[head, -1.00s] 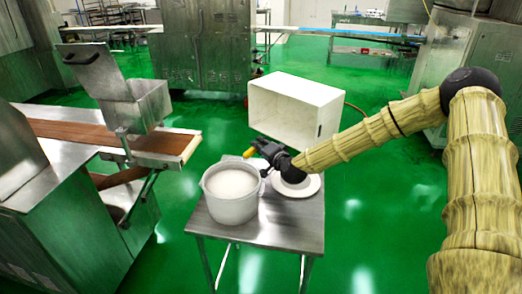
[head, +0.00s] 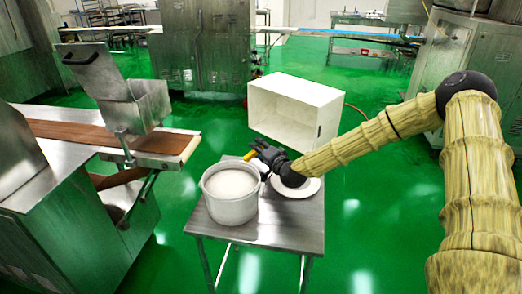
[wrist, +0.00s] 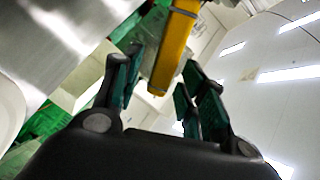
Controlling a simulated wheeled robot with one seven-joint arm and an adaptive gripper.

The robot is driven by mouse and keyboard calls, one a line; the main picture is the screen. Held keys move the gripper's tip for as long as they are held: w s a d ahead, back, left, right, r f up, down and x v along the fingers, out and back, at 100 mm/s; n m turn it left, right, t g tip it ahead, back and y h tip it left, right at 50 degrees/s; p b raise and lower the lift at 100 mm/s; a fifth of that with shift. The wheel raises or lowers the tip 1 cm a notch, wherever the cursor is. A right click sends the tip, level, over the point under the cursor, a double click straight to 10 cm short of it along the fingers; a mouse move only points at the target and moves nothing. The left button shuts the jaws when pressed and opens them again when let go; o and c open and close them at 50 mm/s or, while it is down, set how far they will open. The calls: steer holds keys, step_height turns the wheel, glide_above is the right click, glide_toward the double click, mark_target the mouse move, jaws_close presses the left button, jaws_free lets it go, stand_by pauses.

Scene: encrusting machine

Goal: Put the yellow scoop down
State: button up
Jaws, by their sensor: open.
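The yellow scoop (head: 249,155) shows in the head view as a small yellow piece at the fingertips, beyond the rim of the white pot. In the wrist view its yellow handle (wrist: 175,48) runs from the top edge down to between the fingers. The rest of the scoop is out of sight, and I cannot tell what supports it. My gripper (head: 260,152) is open, to the right of the pot and low over the table. In the wrist view the fingers (wrist: 160,72) stand apart on both sides of the handle.
The white pot (head: 231,208), full of pale powder, stands on a small steel table (head: 285,230). A white plate (head: 309,188) lies partly under my wrist. A white open box (head: 318,112) is behind. The machine's brown belt (head: 85,136) is at left. The table's front right is bare.

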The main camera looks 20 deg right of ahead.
steer(key=s, duration=0.4)
steer(key=s+r+p, duration=0.1)
steer(key=s, duration=0.3)
steer(key=s+d+r, duration=0.1)
steer(key=s, duration=0.2)
steer(key=shift+s+r, duration=0.15)
steer(key=shift+s, duration=0.25)
steer(key=shift+w, duration=0.1)
stand_by(0.7)
